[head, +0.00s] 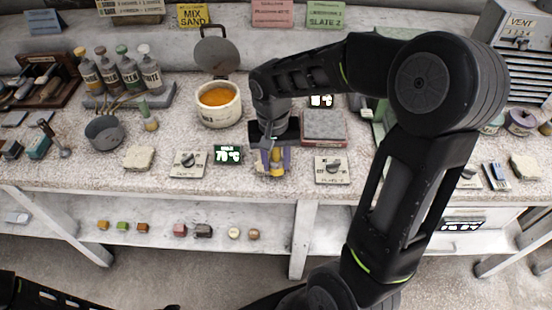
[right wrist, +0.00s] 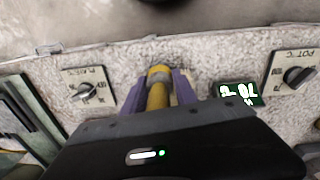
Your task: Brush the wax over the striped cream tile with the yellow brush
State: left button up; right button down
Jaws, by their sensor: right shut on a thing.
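My right gripper (head: 271,162) is shut on the yellow brush (head: 277,168), low over the front of the bench. In the right wrist view the purple fingers of the gripper (right wrist: 159,92) stand on both sides of the brush's yellow handle (right wrist: 157,96); its bristles are not clear. A cream pot of orange wax (head: 217,97) stands open, behind and left of the gripper. A pale grey-cream slab (head: 323,125) lies on a reddish-edged base right of the gripper; I cannot make out stripes on it. My left gripper is out of view.
Dial panels (head: 188,163) (head: 332,169) and a green display (head: 228,154) flank the gripper. The pot's raised lid (head: 217,51) stands behind the pot. A bottle rack (head: 128,98) and small grey pan (head: 104,132) are at left. My right arm covers the bench at right.

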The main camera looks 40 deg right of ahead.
jog(key=shift+w+d, duration=0.55)
jog(key=shift+w, duration=0.2)
jog(key=shift+w+d, duration=0.6)
jog(key=shift+w, duration=0.15)
jog(key=shift+s+a+r+p, duration=0.6)
jog(key=shift+s+r, duration=0.15)
